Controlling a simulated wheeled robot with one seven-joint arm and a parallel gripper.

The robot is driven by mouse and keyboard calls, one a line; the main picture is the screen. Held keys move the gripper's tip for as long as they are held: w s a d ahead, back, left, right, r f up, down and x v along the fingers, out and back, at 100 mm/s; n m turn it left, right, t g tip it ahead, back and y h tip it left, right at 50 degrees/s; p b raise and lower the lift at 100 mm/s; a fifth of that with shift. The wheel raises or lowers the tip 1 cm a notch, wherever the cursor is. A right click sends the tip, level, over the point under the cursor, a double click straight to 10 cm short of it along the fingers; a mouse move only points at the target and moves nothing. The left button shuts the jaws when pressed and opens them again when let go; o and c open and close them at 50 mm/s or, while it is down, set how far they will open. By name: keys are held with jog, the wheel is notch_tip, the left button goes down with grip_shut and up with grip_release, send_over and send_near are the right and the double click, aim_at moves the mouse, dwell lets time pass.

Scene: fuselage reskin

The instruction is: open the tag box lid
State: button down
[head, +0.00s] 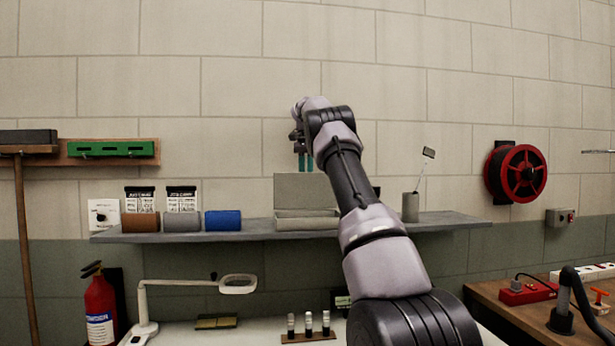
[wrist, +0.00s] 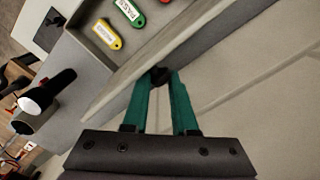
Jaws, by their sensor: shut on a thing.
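The tag box (head: 305,219) is a grey box on the wall shelf. Its lid (head: 305,190) stands raised, about upright, at the back of the box. In the wrist view the lid (wrist: 160,50) crosses diagonally, and the open box interior (wrist: 88,40) shows green (wrist: 129,12) and yellow (wrist: 107,34) tags and part of a red one. My gripper (head: 305,168) is at the lid's top edge. In the wrist view its green fingers (wrist: 160,80) close on a small dark knob (wrist: 158,76) at the lid's edge. The fingers partly hide the knob.
The shelf (head: 455,221) also holds brown, grey and blue rolls (head: 222,220) to the left and a grey cup (head: 410,207) with a thin rod to the right. A red hose reel (head: 516,172) hangs at the right.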

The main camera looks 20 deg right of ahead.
jog(key=shift+w+a+f, duration=0.35)
jog(key=shift+w, duration=0.25)
jog(key=c, duration=0.6)
grip_release()
jog(key=shift+w+a, duration=0.1)
jog(key=shift+d+r, duration=0.1)
jog(key=shift+d, duration=0.2)
